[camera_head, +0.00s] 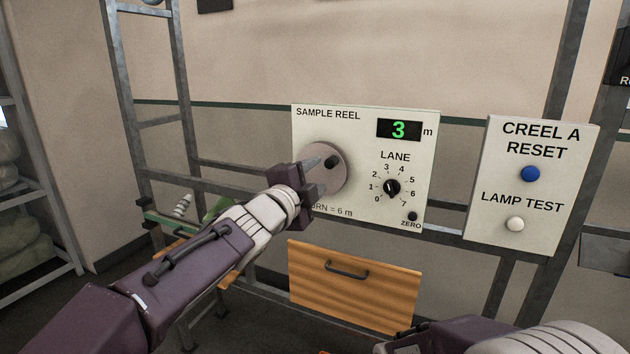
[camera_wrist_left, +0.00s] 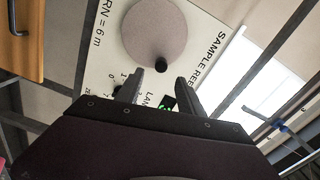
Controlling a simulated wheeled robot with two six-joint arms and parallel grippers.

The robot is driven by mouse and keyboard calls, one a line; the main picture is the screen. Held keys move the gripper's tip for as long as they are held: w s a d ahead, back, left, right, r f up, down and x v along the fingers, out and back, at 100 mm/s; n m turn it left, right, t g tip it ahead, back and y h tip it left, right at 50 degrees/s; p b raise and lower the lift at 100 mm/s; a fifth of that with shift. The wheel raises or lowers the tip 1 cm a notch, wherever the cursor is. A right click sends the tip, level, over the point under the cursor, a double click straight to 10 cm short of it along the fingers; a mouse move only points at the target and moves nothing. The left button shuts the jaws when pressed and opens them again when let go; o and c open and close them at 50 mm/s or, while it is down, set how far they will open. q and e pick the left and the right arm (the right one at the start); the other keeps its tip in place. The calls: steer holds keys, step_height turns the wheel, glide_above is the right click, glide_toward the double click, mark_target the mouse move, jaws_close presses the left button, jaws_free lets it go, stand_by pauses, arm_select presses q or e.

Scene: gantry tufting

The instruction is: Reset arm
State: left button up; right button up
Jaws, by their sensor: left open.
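The sample reel panel (camera_head: 312,128) is a cream board with a round grey reel disc (camera_head: 318,185), a small dark crank knob (camera_head: 333,161) on the disc, and a display (camera_head: 398,130) reading 3 m. My left gripper (camera_head: 322,172) is open in front of the disc, its fingers near the crank knob. In the left wrist view, the knob (camera_wrist_left: 161,66) shows just beyond and between the open fingertips (camera_wrist_left: 160,80), with no clear contact. My right gripper (camera_head: 415,338) is partly in view at the bottom edge; its fingers are unclear.
A lane dial (camera_head: 392,188) and a zero button (camera_head: 412,216) sit right of the disc. A creel panel (camera_head: 540,190) has a blue button (camera_head: 530,174) and a white button (camera_head: 515,224). A wooden drawer (camera_head: 350,290) is below. Metal frame bars surround the panels.

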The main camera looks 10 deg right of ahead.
arm_select(q)
steer(key=shift+w, duration=0.1)
steer(key=w+a+f+n+y, duration=0.1)
steer(key=a+f+n+y, duration=0.2)
steer(key=a+f, duration=0.45)
steer(key=w+a+f+n+y, duration=0.25)
steer(key=a+f+y, duration=0.2)
steer(key=a, duration=0.55)
steer(key=s+a+f+n+g+y, duration=0.1)
steer(key=s+a+f+n+g, duration=0.1)
steer(key=s+a+f+n, duration=0.3)
steer(key=s+a+f+n+g+y, duration=0.1)
steer(key=a+f+g, duration=0.15)
steer(key=f, duration=0.55)
steer(key=s+a+f+n+g, duration=0.1)
steer(key=s+f+n+g, duration=0.3)
steer(key=s+f, duration=0.4)
steer(key=s+a+f+n+g, duration=0.2)
steer(key=s+f+n+g, duration=0.3)
steer(key=s, duration=1.1)
step_height(320, 180, down, 5)
steer(key=shift+s+a+r+n, duration=0.2)
steer(key=shift+a+n, duration=0.05)
steer(key=shift+n, duration=0.8)
